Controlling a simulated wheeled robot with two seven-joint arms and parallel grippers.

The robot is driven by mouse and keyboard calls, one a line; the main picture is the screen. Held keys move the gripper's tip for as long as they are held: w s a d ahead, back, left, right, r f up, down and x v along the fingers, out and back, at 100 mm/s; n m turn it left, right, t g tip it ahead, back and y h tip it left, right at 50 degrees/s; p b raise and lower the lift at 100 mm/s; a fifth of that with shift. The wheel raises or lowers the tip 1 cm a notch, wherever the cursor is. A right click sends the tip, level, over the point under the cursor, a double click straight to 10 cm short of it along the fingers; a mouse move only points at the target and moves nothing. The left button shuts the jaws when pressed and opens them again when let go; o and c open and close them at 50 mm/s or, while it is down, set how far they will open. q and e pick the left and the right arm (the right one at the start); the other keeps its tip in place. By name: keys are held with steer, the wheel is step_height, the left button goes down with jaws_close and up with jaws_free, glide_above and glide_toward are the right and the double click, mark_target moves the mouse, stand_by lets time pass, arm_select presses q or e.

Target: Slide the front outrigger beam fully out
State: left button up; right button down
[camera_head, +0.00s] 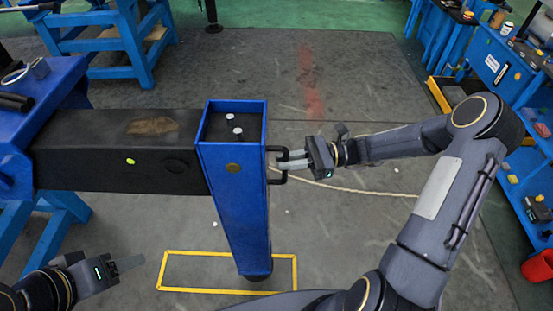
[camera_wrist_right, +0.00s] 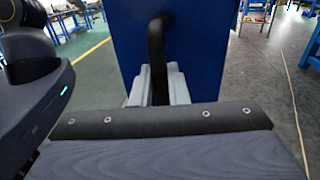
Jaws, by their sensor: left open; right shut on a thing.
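The front outrigger beam (camera_head: 105,160) is a dark box beam that comes out of the blue frame (camera_head: 62,85) at the left. Its right end carries a blue upright leg (camera_head: 234,195) with two pins (camera_head: 237,131) in its open top. A black handle (camera_head: 272,150) sits on the leg's right face. My right gripper (camera_head: 288,160) is shut on this handle; the handle (camera_wrist_right: 156,50) also shows upright between the fingers in the right wrist view. My left gripper (camera_head: 128,264) is open and empty at the lower left, apart from the beam.
A yellow rectangle (camera_head: 170,290) is marked on the floor around the leg's foot. Blue benches (camera_head: 125,40) stand at the back left, and blue carts with tools (camera_head: 490,60) at the right. A pale rope (camera_head: 350,188) lies on otherwise clear floor right of the leg.

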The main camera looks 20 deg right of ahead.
arm_select(q)
steer(key=shift+s+d+r, duration=0.1)
steer(key=shift+d+r, duration=0.35)
steer(key=shift+d, duration=0.2)
arm_select(e)
steer(key=s+d, duration=0.3)
steer(key=d, duration=0.6)
steer(key=shift+f, duration=0.2)
steer(key=c, duration=1.7)
jaws_free()
steer(key=shift+o, duration=1)
steer(key=shift+w+a+r, duration=0.1)
steer(key=shift+a, duration=0.2)
arm_select(q)
steer(key=shift+a, duration=0.3)
arm_select(e)
steer(key=shift+d, duration=0.15)
